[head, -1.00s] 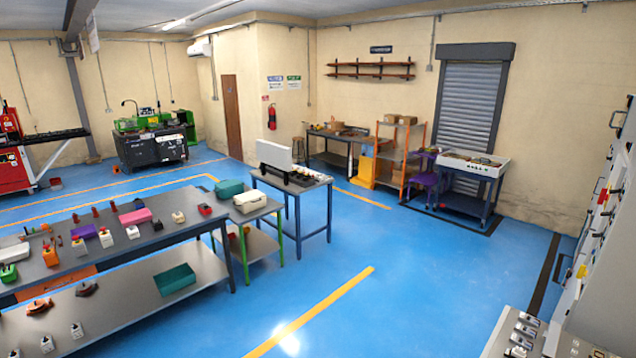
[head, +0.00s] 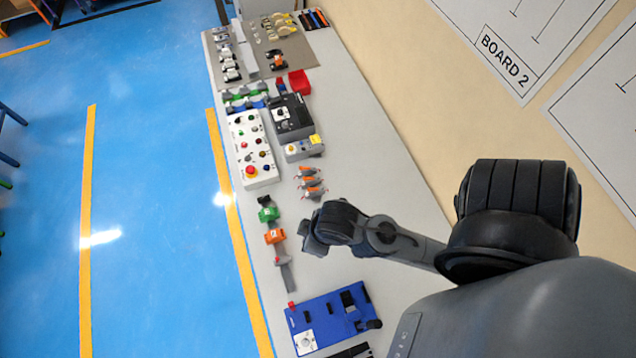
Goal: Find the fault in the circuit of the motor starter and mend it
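A blue board (head: 345,312) with a white switch block and dark parts lies on the long grey bench, near the bottom of the head view. I cannot tell whether it is the motor starter. A white push-button panel (head: 252,150) with red, green and dark buttons lies farther up the bench, beside a black device with a dial (head: 291,118). No wiring fault can be made out. My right arm reaches in from the lower right over the bench. Its end (head: 312,235) is dark and hangs near the orange part, and its finger state is unclear. My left gripper is out of view.
A small grey box with a yellow part (head: 303,148), orange-tipped tools (head: 311,184), green (head: 268,214) and orange (head: 275,236) parts and a red bin (head: 301,83) lie on the bench. BOARD 2 (head: 507,62) is on the wall. Blue floor (head: 160,180) at left is clear.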

